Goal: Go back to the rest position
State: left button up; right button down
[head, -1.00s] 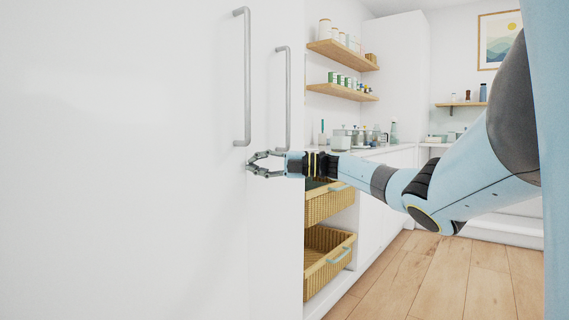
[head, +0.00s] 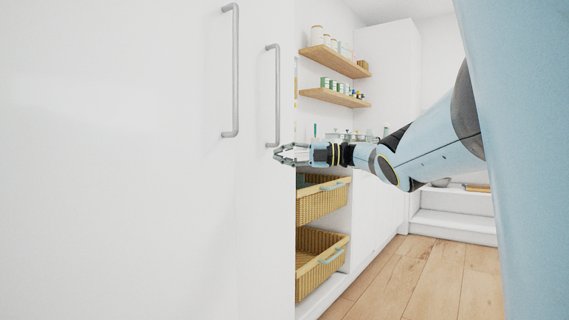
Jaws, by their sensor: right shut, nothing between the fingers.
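My right gripper (head: 279,155) is shut and empty. It is in front of the white cabinet doors, close below the lower end of the right metal handle (head: 273,97); I cannot tell whether it touches anything. My right arm reaches in from the right side of the head view, bent at the elbow. My left gripper is not in view.
A tall white cabinet (head: 120,160) fills the left side, with another long handle (head: 231,72). Wicker baskets (head: 321,206) sit in open shelving right of it. Wooden wall shelves (head: 333,61) hold jars and cans. The wooden floor (head: 432,280) at the lower right is clear.

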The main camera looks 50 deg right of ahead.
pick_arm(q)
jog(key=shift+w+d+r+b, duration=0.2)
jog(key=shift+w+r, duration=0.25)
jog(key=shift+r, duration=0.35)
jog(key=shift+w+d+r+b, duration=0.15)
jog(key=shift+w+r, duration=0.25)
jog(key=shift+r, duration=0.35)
pick_arm(e)
jog(key=shift+s+d, duration=0.1)
jog(key=shift+d, duration=0.3)
jog(key=shift+f, duration=0.1)
